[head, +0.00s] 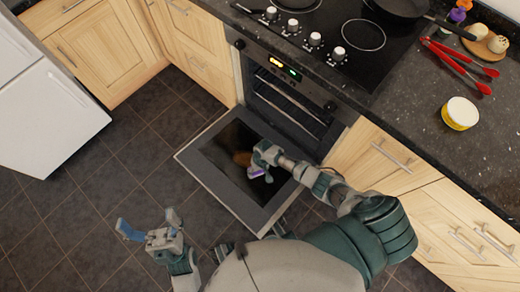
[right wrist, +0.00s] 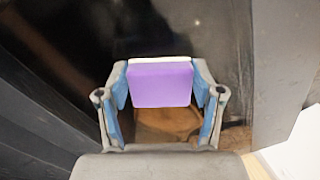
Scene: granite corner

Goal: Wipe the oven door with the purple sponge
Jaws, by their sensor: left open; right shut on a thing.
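The oven door (head: 218,182) is folded down open, its dark inner glass facing up inside a grey frame. A brown stain (head: 242,158) shows on the glass; in the right wrist view a brown patch (right wrist: 168,122) lies just below the sponge. My right gripper (head: 262,172) is over the door, shut on the purple sponge (right wrist: 160,84), which is held between both blue-padded fingers. I cannot tell whether the sponge touches the glass. My left gripper (head: 150,226) is open and empty above the floor, left of the door.
The oven (head: 285,100) stands open behind the door. The dark countertop (head: 425,125) above holds a hob, a pan (head: 402,6), red tongs (head: 460,66) and a yellow tin (head: 460,113). A white appliance (head: 50,115) stands at left. The tiled floor (head: 100,180) between is clear.

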